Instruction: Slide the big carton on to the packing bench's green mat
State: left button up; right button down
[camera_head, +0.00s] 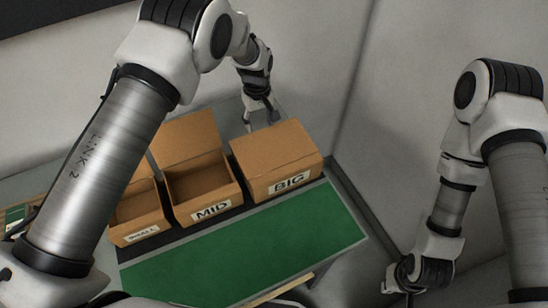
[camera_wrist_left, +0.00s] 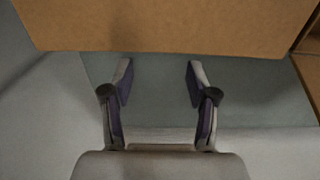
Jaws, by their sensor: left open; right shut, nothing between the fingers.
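The big carton (camera_head: 276,163), brown and labelled BIG, stands closed at the right end of a row of cartons, behind the green mat (camera_head: 250,250). The mat lies along the front of the bench. My left gripper (camera_head: 261,120) is behind the big carton, with its fingertips partly hidden near the carton's back edge. In the left wrist view the open, empty fingers (camera_wrist_left: 158,84) point at the carton's brown face (camera_wrist_left: 170,25), with a small gap seeming to remain. My right gripper (camera_head: 402,284) is shut and empty, low at the right, away from the bench.
The open MID carton (camera_head: 203,187) stands just left of the big carton, its flap raised. An open smaller carton (camera_head: 138,217) stands further left, partly behind my left arm. The visible mat is clear. A grey wall rises behind the bench.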

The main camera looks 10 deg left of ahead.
pick_arm(q)
jog(key=shift+s+r, duration=0.3)
jog(key=shift+w+f, duration=0.2)
jog(key=shift+f, duration=0.2)
jog(key=shift+f+b, duration=1.2)
jog(key=shift+f, duration=0.3)
jog(key=shift+s+r, duration=0.1)
